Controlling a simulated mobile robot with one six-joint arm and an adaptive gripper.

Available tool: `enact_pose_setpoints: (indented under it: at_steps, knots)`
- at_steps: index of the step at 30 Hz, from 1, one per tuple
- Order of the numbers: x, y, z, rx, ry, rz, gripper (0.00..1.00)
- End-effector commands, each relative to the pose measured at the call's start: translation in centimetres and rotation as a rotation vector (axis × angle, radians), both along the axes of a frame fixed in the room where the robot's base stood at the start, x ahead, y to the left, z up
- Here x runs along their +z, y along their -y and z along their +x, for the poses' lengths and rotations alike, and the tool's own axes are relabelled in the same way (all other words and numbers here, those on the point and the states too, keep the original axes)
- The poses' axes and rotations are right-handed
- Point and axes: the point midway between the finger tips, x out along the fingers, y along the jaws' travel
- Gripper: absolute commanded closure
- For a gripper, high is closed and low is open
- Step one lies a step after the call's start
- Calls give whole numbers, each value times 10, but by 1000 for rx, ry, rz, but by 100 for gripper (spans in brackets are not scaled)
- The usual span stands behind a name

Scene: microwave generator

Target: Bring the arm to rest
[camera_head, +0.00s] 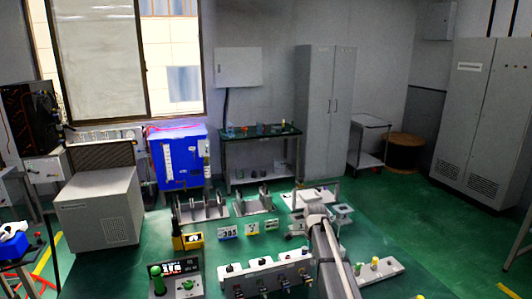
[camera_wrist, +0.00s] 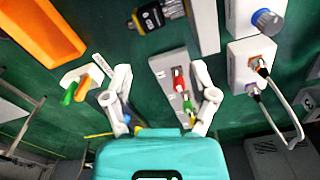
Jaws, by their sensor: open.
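My gripper (camera_wrist: 162,92) shows in the wrist view with its two pale fingers well apart and nothing held between them. Its teal body fills the bottom middle of that view. A white plate with green, yellow and orange plugs (camera_wrist: 85,85) lies left of the fingers. In the head view my arm reaches from the bottom edge up over the green bench, and I cannot make out the fingers there.
In the head view, a control box with knobs (camera_head: 265,277) stands left of my arm and a plug strip (camera_head: 378,271) to its right. A green knob box (camera_head: 176,280) and grey metal stands (camera_head: 203,209) are on the bench. Green floor at right is open.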

Motion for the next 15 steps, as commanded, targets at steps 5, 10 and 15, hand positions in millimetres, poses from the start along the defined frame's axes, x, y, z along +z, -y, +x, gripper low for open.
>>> enact_pose_setpoints:
  at_steps: [5,10,15]
  knots:
    - [-3,0,-15,69,0,0,26]
    - [-7,-1,-34,167,0,0,26]
    - [-13,-1,-60,302,0,0,26]
